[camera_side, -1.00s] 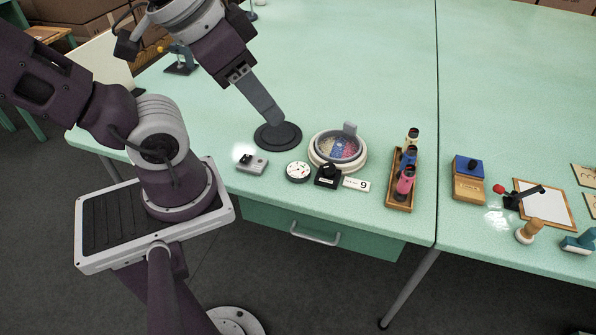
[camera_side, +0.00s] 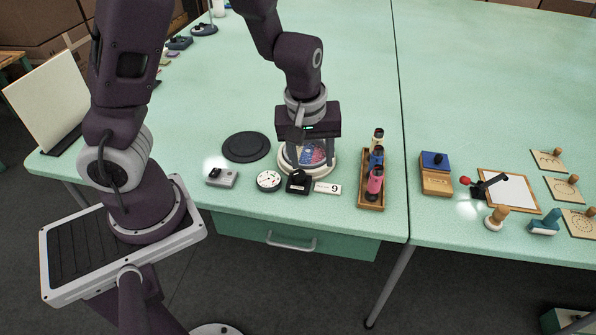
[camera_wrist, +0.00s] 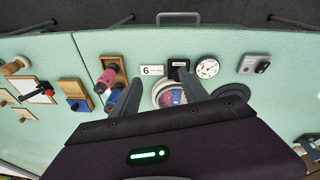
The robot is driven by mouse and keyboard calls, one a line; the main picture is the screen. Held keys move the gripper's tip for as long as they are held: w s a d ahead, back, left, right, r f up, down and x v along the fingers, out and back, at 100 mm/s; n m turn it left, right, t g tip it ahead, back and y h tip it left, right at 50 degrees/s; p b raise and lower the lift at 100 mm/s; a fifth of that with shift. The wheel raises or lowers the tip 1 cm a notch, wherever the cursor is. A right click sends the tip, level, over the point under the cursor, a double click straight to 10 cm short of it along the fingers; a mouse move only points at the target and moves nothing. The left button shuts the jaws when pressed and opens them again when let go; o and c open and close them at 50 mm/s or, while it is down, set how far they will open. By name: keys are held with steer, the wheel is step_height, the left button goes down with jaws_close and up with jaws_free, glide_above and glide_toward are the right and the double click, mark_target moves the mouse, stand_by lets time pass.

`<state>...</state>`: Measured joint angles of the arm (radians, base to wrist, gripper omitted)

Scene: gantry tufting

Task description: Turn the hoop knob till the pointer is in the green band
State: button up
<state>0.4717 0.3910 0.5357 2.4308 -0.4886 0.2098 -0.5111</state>
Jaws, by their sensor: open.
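The round hoop (camera_side: 289,168) has a pale rim and a speckled blue and pink inside; it also shows in the wrist view (camera_wrist: 168,96). A black block with a knob (camera_side: 298,183) stands just in front of it, and in the wrist view (camera_wrist: 179,63). A round white gauge (camera_side: 268,181) stands left of the block; its face shows in the wrist view (camera_wrist: 207,68), but the pointer's place against any green band is too small to tell. My gripper (camera_side: 312,160) is open and points down over the hoop, one finger on either side. The fingers partly hide the hoop.
A card reading 6 (camera_side: 327,188) lies right of the block. A small grey switch box (camera_side: 222,178) is left of the gauge. A black disc (camera_side: 246,147) lies left of the hoop. A wooden rack (camera_side: 371,204) of colored spools stands close on the right.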

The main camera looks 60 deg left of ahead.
mark_target(300, 173)
steer(key=a+f+y, duration=0.1)
steer(key=a+f, duration=0.1)
steer(key=f, duration=0.2)
steer(key=w+a+f+n+y, duration=0.1)
steer(key=a+f, duration=0.2)
steer(key=f, duration=0.1)
steer(key=w+a+f+n, duration=0.1)
steer(key=a+f, duration=0.1)
steer(key=f, duration=0.2)
steer(key=shift+w+a+y, duration=0.1)
steer(key=shift+a+y, duration=0.2)
steer(key=shift+y, duration=0.1)
jaws_close()
